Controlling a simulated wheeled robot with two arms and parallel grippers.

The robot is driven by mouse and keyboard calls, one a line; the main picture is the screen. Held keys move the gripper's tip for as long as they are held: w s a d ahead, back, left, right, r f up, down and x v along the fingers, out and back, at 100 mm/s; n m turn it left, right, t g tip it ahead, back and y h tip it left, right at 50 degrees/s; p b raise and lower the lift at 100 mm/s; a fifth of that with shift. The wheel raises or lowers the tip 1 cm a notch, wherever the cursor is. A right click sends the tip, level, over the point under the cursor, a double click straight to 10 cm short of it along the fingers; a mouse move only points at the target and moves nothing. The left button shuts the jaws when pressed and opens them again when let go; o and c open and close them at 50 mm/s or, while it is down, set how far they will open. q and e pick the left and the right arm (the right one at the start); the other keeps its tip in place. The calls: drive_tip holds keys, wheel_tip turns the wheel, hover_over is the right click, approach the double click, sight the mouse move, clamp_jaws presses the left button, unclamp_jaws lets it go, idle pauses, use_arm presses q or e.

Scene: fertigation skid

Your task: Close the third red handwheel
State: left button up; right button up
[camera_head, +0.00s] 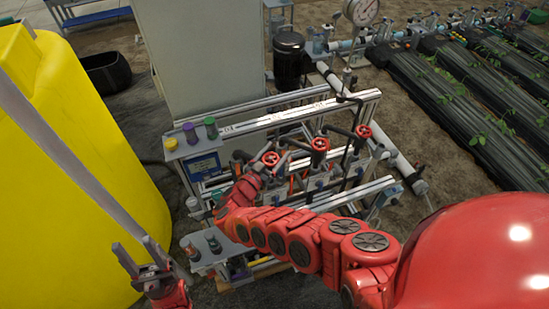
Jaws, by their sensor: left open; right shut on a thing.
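Three red handwheels stand in a slanting row on the skid: the leftmost handwheel (270,158), the middle handwheel (320,144) and the rightmost handwheel (363,132). No numbering can be read on them. My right arm reaches in from the right across the front of the skid. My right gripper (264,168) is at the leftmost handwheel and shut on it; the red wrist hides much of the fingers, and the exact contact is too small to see. My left gripper (132,244) is open and empty at the lower left, well apart from the handwheels.
A large yellow tank (75,130) fills the left side. A metal frame rail (265,121) runs behind the handwheels. A pressure gauge (361,11) rises at the back; planted beds (465,90) lie at right.

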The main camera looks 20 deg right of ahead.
drive_tip(key=m+g+b, duration=0.1)
drive_tip(key=b, duration=0.2)
drive_tip(key=f+m+g+h+b, duration=0.1)
drive_tip(key=b, duration=0.2)
drive_tip(key=m+g+h+b, duration=0.1)
drive_tip(key=g+b, duration=0.1)
drive_tip(key=b, duration=0.1)
drive_tip(key=shift+s+d+f, duration=0.15)
drive_tip(key=shift+s+f, duration=0.15)
drive_tip(key=shift+f, duration=0.1)
drive_tip(key=m+g+b, duration=0.1)
drive_tip(key=b, duration=0.2)
drive_tip(key=m+g+h+b, duration=0.1)
drive_tip(key=g+b, duration=0.1)
drive_tip(key=b, duration=0.2)
drive_tip(key=s+r+m+g+b, duration=0.1)
drive_tip(key=g+b, duration=0.1)
drive_tip(key=b, duration=0.1)
drive_tip(key=shift+d+m+h+b, duration=0.1)
drive_tip(key=shift+m+h+b, duration=0.2)
drive_tip(key=shift+h, duration=0.1)
drive_tip(key=shift+s+d+r+m+g+b, duration=0.1)
drive_tip(key=shift+r+m+g+b, duration=0.25)
drive_tip(key=shift+g+b, duration=0.5)
drive_tip(key=o, duration=1.3)
